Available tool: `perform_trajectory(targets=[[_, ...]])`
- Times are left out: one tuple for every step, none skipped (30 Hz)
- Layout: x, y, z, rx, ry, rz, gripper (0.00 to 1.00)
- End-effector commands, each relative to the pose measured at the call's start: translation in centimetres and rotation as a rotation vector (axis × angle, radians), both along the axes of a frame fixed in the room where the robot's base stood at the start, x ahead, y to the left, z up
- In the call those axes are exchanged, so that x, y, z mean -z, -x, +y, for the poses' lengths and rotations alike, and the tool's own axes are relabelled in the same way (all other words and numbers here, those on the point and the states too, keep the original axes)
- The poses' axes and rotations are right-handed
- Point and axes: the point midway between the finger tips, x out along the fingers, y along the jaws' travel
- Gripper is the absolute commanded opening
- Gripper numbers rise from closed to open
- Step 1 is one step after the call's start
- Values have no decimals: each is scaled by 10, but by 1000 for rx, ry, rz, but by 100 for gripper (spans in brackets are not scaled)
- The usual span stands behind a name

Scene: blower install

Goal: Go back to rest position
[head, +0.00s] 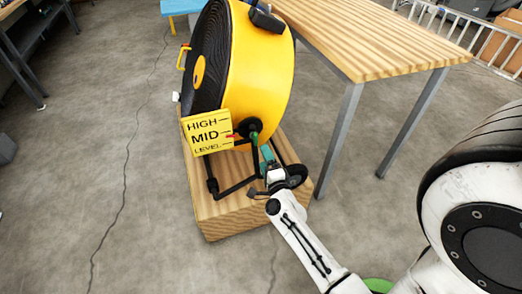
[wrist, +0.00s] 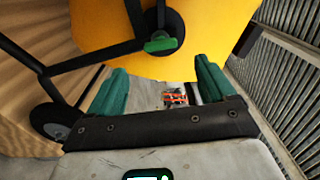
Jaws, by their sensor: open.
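My gripper (wrist: 162,84) shows in the wrist view with its two green fingers spread apart and nothing between them. In the head view my gripper (head: 268,158) is at the right side of the blower, just below its green knob, partly hidden by my wrist. The yellow drum blower (head: 265,75) stands on a black tube frame; it fills the top of the wrist view (wrist: 215,30). The green knob (head: 254,137) sits on a black round mount; in the wrist view the knob (wrist: 160,44) is beyond the fingertips, apart from them.
A yellow HIGH, MID, LEVEL sign (head: 206,132) is by the knob, with a red mark near MID. The blower stands on a wooden block (head: 225,218). A wooden table (head: 390,45) with grey legs is at the right. The floor at left (head: 100,150) is clear.

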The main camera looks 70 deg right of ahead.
Motion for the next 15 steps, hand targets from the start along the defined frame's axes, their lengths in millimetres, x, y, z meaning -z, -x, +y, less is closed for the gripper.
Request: perform_trajectory(targets=[[0, 3, 4, -1, -1, 1, 83], [0, 5, 6, -1, -1, 1, 83], [0, 6, 7, -1, 0, 0, 83], [0, 6, 8, -1, 0, -1, 83], [0, 7, 9, -1, 0, -1, 83], [0, 7, 9, -1, 0, -1, 83], [0, 7, 9, -1, 0, -1, 83], [0, 7, 9, -1, 0, -1, 83], [0, 7, 9, -1, 0, -1, 83], [0, 7, 9, -1, 0, -1, 83], [0, 7, 9, -1, 0, -1, 83], [0, 7, 9, -1, 1, -1, 83], [0, 7, 9, -1, 0, 0, 83], [0, 7, 9, 0, 0, 0, 83], [0, 7, 9, 0, 0, 0, 83]])
